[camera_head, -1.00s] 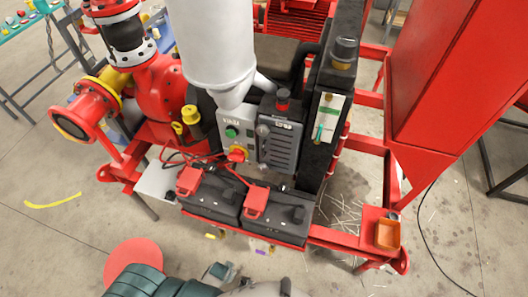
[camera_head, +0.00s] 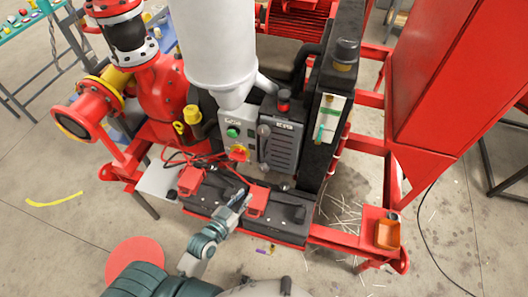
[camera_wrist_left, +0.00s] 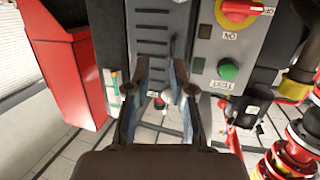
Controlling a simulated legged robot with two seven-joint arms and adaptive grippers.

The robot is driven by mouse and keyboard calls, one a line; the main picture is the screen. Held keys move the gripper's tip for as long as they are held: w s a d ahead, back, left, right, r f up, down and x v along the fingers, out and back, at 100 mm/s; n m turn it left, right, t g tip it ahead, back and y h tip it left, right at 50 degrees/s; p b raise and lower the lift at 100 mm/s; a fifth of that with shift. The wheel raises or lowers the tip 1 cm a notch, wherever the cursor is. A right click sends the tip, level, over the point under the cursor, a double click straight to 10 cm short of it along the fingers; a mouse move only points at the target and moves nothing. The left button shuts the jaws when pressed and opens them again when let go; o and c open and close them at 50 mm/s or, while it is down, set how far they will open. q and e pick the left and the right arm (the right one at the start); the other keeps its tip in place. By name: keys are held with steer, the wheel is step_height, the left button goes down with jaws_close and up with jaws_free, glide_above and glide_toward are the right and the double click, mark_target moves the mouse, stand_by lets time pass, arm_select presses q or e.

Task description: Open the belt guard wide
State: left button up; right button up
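The dark grey louvred cover (camera_head: 281,146), which I take to be the belt guard, stands upright beside the grey control box (camera_head: 237,136) and looks shut. A rounded grey handle (camera_head: 263,133) runs along its left edge. My left gripper (camera_head: 243,196) is over the black battery boxes, in front of and below the cover, apart from it. In the left wrist view, which looks upside down, its two fingers (camera_wrist_left: 159,84) are spread and empty, with the louvred cover (camera_wrist_left: 151,40) beyond them. My right gripper is not in view.
Black battery boxes (camera_head: 212,193) with red clamps and cables sit at the front of the red skid. A black column (camera_head: 337,100) stands right of the cover. A large white cylinder (camera_head: 211,45) hangs above the control box. A red hopper (camera_head: 440,90) is at right.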

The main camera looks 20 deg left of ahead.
mark_target(264, 156)
arm_select(q)
steer(key=w+r, duration=0.1)
steer(key=w, duration=0.5)
steer(key=w+d+r+t+p, duration=0.1)
steer(key=w, duration=0.5)
steer(key=w+d+r+t+p, duration=0.1)
steer(key=w, duration=0.5)
steer(key=shift+d+n+y, duration=0.2)
steer(key=shift+n+y, duration=0.1)
jaws_close()
